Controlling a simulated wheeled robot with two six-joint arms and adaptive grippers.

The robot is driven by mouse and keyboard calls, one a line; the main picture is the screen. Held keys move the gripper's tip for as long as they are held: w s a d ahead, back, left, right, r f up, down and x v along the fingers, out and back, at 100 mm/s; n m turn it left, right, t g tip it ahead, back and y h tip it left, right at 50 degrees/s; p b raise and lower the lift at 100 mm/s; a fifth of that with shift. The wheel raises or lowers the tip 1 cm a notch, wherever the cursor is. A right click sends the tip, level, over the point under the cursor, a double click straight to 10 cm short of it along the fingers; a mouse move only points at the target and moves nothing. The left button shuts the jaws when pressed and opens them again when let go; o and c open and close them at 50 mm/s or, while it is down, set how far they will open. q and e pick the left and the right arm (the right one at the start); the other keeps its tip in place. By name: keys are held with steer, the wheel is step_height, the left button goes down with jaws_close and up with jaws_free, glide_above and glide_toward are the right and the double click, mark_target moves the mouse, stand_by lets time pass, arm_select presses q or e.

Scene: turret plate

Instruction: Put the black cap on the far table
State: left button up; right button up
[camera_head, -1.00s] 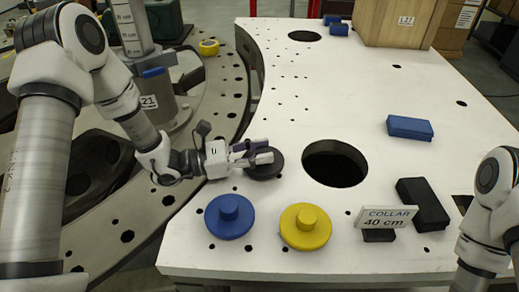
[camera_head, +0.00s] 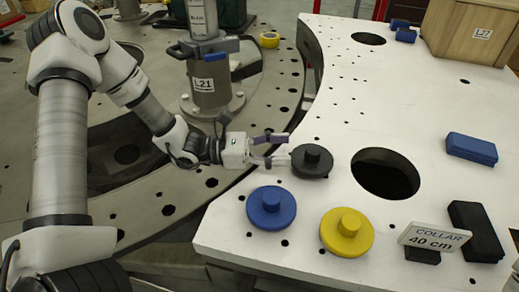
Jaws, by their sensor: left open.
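The black cap (camera_head: 311,161), a round disc with a raised knob, lies flat on the white plate (camera_head: 330,105), left of a large round hole. My left gripper (camera_head: 283,150) is open, its two fingers pointing right toward the cap. The fingertips are just left of the cap's knob, close to its rim; I cannot tell whether they touch it. The cap is not between the fingers. My right gripper is not in view. I cannot tell which surface is the far table.
A blue cap (camera_head: 271,207) and a yellow cap (camera_head: 347,232) lie in front of the black one. A large hole (camera_head: 385,174) opens to its right. A COLLAR sign (camera_head: 435,238), black block (camera_head: 476,232) and blue block (camera_head: 471,149) stand right. A post (camera_head: 209,80) rises behind my left arm.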

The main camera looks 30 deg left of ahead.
arm_select(q)
steer(key=v, duration=0.4)
steer(key=shift+s+a+r+p, duration=0.1)
steer(key=shift+r+p, duration=0.1)
steer(key=shift+p, duration=0.15)
steer(key=shift+s+a+f, duration=0.2)
steer(key=shift+s+a, duration=0.05)
steer(key=shift+a, duration=0.2)
